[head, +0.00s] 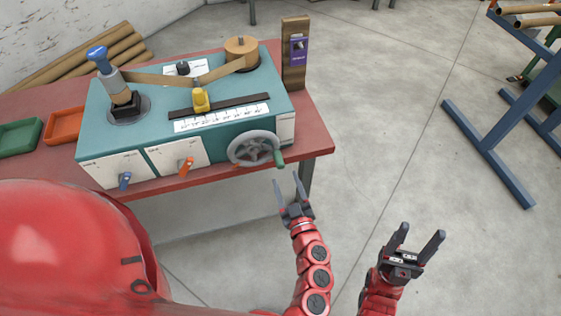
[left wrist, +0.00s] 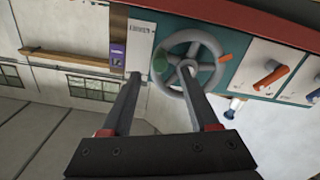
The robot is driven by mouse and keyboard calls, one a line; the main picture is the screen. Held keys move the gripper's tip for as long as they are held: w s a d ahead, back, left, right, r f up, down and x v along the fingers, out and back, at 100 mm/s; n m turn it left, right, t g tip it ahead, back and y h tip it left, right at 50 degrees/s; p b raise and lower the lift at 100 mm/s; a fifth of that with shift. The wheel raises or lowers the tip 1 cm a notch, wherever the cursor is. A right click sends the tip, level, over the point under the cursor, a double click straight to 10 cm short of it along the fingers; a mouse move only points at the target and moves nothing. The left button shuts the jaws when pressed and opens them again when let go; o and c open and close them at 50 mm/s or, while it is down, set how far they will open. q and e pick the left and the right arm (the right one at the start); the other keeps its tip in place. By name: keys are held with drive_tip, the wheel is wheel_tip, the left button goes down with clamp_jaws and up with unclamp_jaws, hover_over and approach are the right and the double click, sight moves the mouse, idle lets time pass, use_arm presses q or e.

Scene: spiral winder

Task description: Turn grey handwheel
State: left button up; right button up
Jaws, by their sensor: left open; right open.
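The grey handwheel (head: 254,148) is on the front right of the teal winder (head: 140,138). It has several spokes and a green handle (head: 279,158) at its right side. In the left wrist view the handwheel (left wrist: 190,41) is ahead, partly behind one finger, with the green handle (left wrist: 159,63) between the two fingers. My left gripper (head: 288,184) is open and empty, just below and to the right of the handwheel, apart from it as far as I can tell. My right gripper (head: 420,238) is open and empty, over the floor at lower right.
Blue (head: 124,181) and orange (head: 186,166) levers stick out of the front panel left of the wheel. A wooden post with a purple device (head: 298,50) stands at the table's right. The red table edge (head: 318,143) runs below. Floor to the right is clear up to a blue rack (head: 490,155).

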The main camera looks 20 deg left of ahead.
sight(281, 167)
use_arm(q)
drive_tip(key=p+x, duration=0.1)
drive_tip(key=x, duration=0.5)
drive_tip(key=shift+w+a, duration=0.25)
drive_tip(key=shift+w, duration=0.05)
drive_tip(key=shift+c, duration=0.3)
clamp_jaws()
idle(0.8)
